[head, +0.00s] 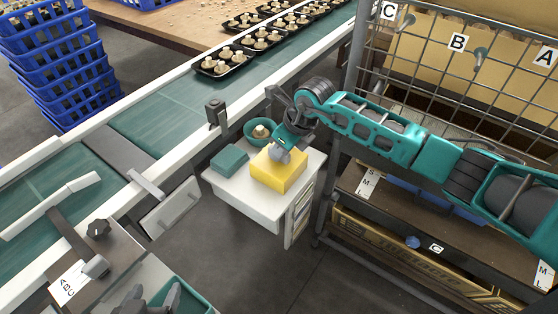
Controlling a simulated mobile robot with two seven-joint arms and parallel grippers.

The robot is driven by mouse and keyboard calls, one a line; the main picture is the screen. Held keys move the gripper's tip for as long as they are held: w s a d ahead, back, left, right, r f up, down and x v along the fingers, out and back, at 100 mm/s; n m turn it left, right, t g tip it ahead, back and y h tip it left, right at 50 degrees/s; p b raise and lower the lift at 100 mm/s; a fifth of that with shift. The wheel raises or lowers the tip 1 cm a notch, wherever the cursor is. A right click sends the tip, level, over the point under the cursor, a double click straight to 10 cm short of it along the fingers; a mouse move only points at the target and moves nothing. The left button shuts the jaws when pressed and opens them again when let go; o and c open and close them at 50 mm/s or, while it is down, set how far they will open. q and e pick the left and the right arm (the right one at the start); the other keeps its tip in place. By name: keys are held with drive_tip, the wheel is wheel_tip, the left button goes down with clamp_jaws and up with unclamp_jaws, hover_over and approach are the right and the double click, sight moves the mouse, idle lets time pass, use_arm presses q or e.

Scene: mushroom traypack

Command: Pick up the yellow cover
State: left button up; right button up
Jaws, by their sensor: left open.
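The yellow cover (277,176) is a box-shaped yellow piece on the top of a small white cabinet (238,203). My right arm comes in from the right, and its right gripper (279,154) points down at the top of the cover. The grey fingertips overlap the cover's upper face; whether they touch or grip it is not clear. My left gripper (130,299) is at the bottom edge, partly cut off, open, far from the cover.
A teal box (230,161) and a teal bowl (250,138) with a mushroom share the cabinet top. A conveyor (160,115) with mushroom trays runs behind. A wire rack (440,80) and shelves stand right. Blue crates (60,60) are stacked left.

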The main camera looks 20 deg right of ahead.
clamp_jaws()
drive_tip(key=shift+r, duration=0.15)
idle(0.4)
